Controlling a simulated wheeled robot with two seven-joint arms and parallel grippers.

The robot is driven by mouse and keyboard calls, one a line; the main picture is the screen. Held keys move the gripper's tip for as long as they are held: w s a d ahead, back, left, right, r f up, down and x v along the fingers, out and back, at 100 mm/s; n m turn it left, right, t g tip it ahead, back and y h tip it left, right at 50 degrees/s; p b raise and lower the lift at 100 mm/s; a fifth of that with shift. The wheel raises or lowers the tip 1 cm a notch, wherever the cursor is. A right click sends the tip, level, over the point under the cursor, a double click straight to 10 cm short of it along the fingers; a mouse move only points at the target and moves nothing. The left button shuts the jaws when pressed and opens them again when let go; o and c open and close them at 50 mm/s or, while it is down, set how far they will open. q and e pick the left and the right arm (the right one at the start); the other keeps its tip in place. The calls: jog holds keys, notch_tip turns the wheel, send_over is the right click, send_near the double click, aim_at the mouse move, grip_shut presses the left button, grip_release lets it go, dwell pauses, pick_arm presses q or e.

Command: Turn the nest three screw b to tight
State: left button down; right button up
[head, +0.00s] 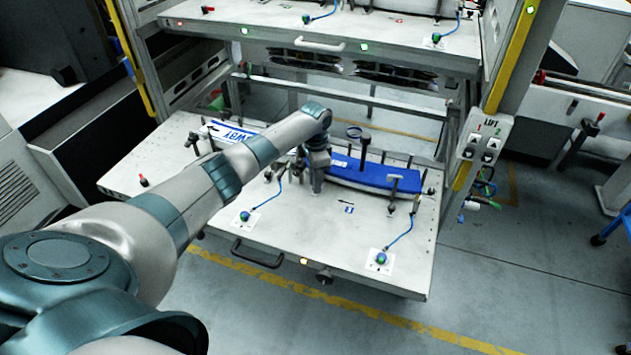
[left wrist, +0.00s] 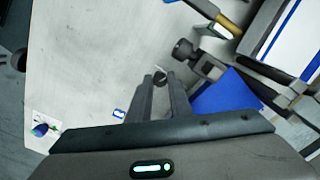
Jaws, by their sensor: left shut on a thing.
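My left gripper (head: 317,188) reaches down onto the pulled-out tray (head: 330,235), at the left end of a long blue part (head: 375,176). In the left wrist view its two fingers (left wrist: 160,90) point away from the camera, with a small dark round screw head (left wrist: 160,76) between their tips. The gripper is shut on this screw, whose lettering I cannot read. A dark knob on a clamp (left wrist: 184,50) stands just beyond the right fingertip. The blue part also shows in the left wrist view (left wrist: 225,97). In the head view the arm and gripper hide the screw.
Clamp posts (head: 391,208) stand around the blue part. Green-and-blue connectors with cables (head: 381,259) sit near the tray's front. A white-and-blue piece (head: 228,132) lies behind my arm. An upper shelf (head: 340,45) overhangs the back. A lift button panel (head: 487,140) is at the right.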

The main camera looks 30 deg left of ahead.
pick_arm(q)
jog(key=m, duration=0.6)
jog(key=shift+w+b, duration=0.1)
jog(key=shift+b, duration=0.25)
jog(key=m, duration=0.4)
jog(key=shift+r+b, duration=0.1)
jog(key=shift+b, duration=0.25)
jog(key=shift+m, duration=0.3)
jog(key=c, duration=1.6)
grip_release()
